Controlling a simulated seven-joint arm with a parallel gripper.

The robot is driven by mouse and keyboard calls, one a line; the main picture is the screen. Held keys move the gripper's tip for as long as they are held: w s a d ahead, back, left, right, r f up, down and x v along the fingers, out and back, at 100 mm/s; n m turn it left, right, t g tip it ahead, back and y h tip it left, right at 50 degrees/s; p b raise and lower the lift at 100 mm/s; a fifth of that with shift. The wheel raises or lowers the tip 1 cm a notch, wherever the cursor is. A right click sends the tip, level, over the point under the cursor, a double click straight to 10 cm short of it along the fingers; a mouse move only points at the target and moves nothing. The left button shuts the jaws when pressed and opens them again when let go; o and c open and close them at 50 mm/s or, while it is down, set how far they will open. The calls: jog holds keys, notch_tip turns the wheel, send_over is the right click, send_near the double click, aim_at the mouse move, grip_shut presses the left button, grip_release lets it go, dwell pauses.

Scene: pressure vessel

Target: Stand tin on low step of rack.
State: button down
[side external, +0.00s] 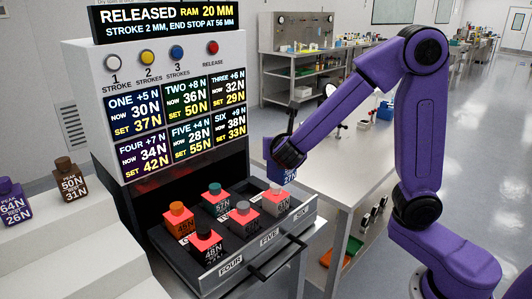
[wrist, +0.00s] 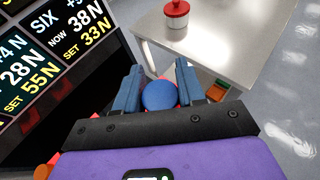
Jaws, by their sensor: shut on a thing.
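My gripper (side external: 282,160) is shut on a blue tin (side external: 289,176), held above the right back part of the open drawer. In the wrist view the tin's round blue top (wrist: 160,95) sits between the two blue fingers of my gripper (wrist: 160,84). Part of its label, reading 27 N, shows in the side view; the rest is hidden or too small. The white stepped rack (side external: 105,246) stands at the far left. A purple tin (side external: 13,204) and a brown tin (side external: 70,182) stand on it, towards the left. Its lower step surface in view looks bare.
The press with its display panel (side external: 180,105) stands between the rack and my gripper. Its open drawer (side external: 222,268) holds several tins, including orange (side external: 178,221), teal (side external: 215,200) and grey (side external: 243,216). A metal table (side external: 330,180) is behind; a red-lidded jar (wrist: 176,14) stands on it.

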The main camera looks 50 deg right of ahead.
jog(key=shift+s+r, duration=0.1)
jog(key=shift+s, duration=0.15)
jog(key=shift+a, duration=0.15)
jog(key=s+a+n+t+y, duration=0.1)
jog(key=s+a+n+y, duration=0.2)
jog(key=a, duration=0.8)
jog(key=s+a+n+t+y, duration=0.2)
jog(key=s+a+n+y, duration=0.1)
jog(key=a, duration=0.9)
jog(key=s+a+n+t+y, duration=0.1)
jog(key=s+a+n+y, duration=0.25)
jog(key=a, duration=0.75)
jog(key=shift+m, duration=0.25)
jog(key=shift+w+a+f, duration=1.6)
jog(key=shift+w+f, duration=0.25)
jog(key=shift+f, duration=0.45)
jog(key=shift+w+a+f, duration=1.6)
jog(key=shift+w+f, duration=0.2)
jog(key=shift+f, duration=0.45)
jog(key=shift+w+a+f, duration=1.6)
jog(key=shift+w+f, duration=0.25)
jog(key=shift+f, duration=0.45)
jog(key=shift+f, duration=0.15)
